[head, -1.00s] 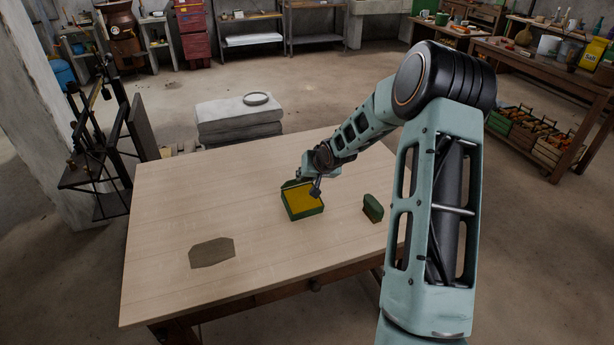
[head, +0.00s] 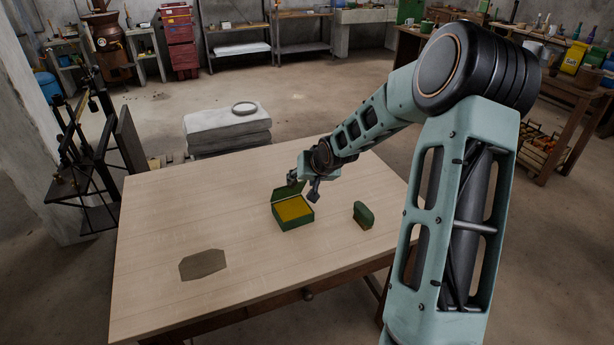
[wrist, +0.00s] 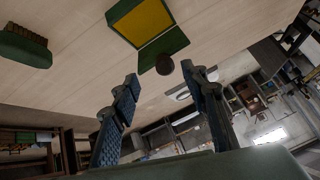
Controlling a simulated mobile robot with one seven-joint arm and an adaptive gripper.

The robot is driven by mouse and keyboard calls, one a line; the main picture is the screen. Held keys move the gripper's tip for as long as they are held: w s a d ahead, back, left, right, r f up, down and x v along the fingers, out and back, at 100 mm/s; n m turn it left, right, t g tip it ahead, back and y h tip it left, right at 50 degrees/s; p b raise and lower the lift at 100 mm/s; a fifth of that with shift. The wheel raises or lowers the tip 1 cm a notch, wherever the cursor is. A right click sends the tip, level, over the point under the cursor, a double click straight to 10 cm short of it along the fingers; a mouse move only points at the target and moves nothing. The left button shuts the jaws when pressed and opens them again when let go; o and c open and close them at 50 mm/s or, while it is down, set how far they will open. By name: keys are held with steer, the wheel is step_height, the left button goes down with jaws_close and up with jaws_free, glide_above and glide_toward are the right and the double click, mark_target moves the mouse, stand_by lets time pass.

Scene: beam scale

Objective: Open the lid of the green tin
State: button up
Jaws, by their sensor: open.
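The green tin (head: 293,222) stands on the table with its yellow inside (head: 293,208) showing. Its green lid (head: 287,190) is open, raised at the tin's back edge. In the wrist view the tin (wrist: 116,22) is at the top, and the lid (wrist: 172,42) extends from its edge with a dark round knob (wrist: 165,64). My gripper (head: 303,187) is behind the tin, close to the lid. In the wrist view my gripper (wrist: 159,76) has its fingers apart with nothing between them, and the knob appears just beyond the fingertips. Contact with the lid cannot be told.
A green brush (head: 363,214) lies on the table (head: 240,190) right of the tin; it also shows in the wrist view (wrist: 25,46). A flat brownish patch (head: 203,264) is at the table's front left. The table between patch and tin is clear.

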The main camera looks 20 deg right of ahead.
steer(key=shift+v, duration=2.6)
